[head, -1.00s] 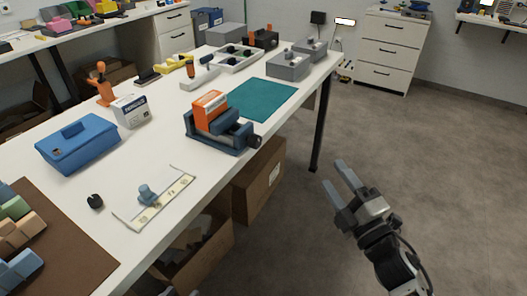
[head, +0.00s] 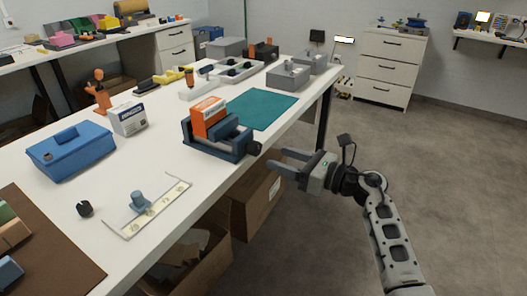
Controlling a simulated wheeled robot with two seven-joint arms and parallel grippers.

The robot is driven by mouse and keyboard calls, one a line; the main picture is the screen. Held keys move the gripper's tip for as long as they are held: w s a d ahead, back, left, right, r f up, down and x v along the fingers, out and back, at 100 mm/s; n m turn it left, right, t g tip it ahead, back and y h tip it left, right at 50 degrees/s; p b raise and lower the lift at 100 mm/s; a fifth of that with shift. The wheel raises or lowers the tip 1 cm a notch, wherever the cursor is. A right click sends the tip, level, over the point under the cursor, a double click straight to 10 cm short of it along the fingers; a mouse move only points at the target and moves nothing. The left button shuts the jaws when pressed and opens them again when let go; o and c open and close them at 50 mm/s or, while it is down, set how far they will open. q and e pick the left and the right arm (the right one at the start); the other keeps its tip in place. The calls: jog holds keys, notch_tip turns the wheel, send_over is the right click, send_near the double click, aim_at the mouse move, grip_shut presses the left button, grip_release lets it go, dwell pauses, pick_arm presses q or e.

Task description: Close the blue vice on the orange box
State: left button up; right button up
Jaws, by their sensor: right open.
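The blue vice (head: 236,147) stands near the right edge of the white table, with a dark round handle knob (head: 254,148) at its right end. The orange box (head: 209,116), with a white label, sits upright between the vice's jaws; I cannot tell whether the jaws touch it. My right gripper (head: 276,162) is open and empty, just off the table edge. Its fingers point left, close to the right of the knob and slightly lower in the picture. My left gripper is not in view.
A teal mat (head: 262,108) lies behind the vice. A clear strip with a blue knob (head: 138,200) lies in front. An open cardboard box (head: 190,265) stands below the table edge.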

aim_at(259, 151)
jog(key=x, duration=0.6)
jog(key=c, duration=1)
